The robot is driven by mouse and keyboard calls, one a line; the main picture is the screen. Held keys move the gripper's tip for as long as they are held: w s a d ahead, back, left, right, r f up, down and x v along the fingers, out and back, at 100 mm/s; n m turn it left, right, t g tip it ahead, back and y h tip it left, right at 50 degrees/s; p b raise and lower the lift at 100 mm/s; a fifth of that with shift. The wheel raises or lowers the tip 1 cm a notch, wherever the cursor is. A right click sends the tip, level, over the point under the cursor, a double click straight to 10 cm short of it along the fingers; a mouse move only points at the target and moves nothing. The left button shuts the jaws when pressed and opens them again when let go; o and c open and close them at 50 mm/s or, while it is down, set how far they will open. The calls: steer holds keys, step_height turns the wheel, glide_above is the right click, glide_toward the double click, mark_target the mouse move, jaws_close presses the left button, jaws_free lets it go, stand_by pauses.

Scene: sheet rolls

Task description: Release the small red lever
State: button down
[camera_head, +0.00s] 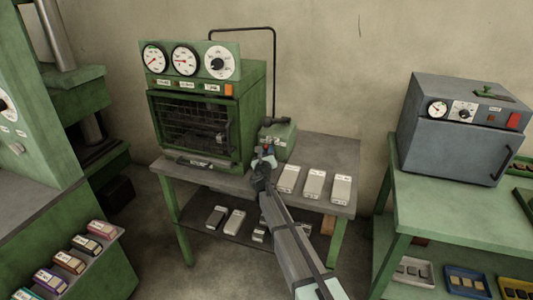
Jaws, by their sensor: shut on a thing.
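A small green machine (283,138) stands on the table (335,150), just right of the large green oven. The small red lever (266,148) shows as a tiny red spot at this machine's front left, right at the tip of my gripper. My gripper (262,162) is in front of the machine, with my arm reaching in from the lower right. Its jaws are shut on the red lever, though the fingers are small and partly hide the contact.
The green oven (250,115) with several dials stands close on the left. Several pale boxes (313,184) lie on the table right of my gripper. More boxes lie on the lower shelf (205,227). A grey oven (450,150) stands on the right-hand bench.

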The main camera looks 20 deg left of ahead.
steer(key=shift+d+m+t, duration=0.25)
steer(key=shift+d+m, duration=0.2)
steer(key=shift+m, duration=0.65)
steer(key=shift+d+m+t, duration=0.25)
steer(key=shift+d+m, duration=0.15)
steer(key=shift+m, duration=0.7)
steer(key=c, duration=0.9)
jaws_free()
steer(key=shift+r, duration=0.1)
steer(key=shift+o, duration=0.2)
steer(key=v, duration=1.3)
steer(key=shift+s+d, duration=0.1)
steer(key=shift+s, duration=0.3)
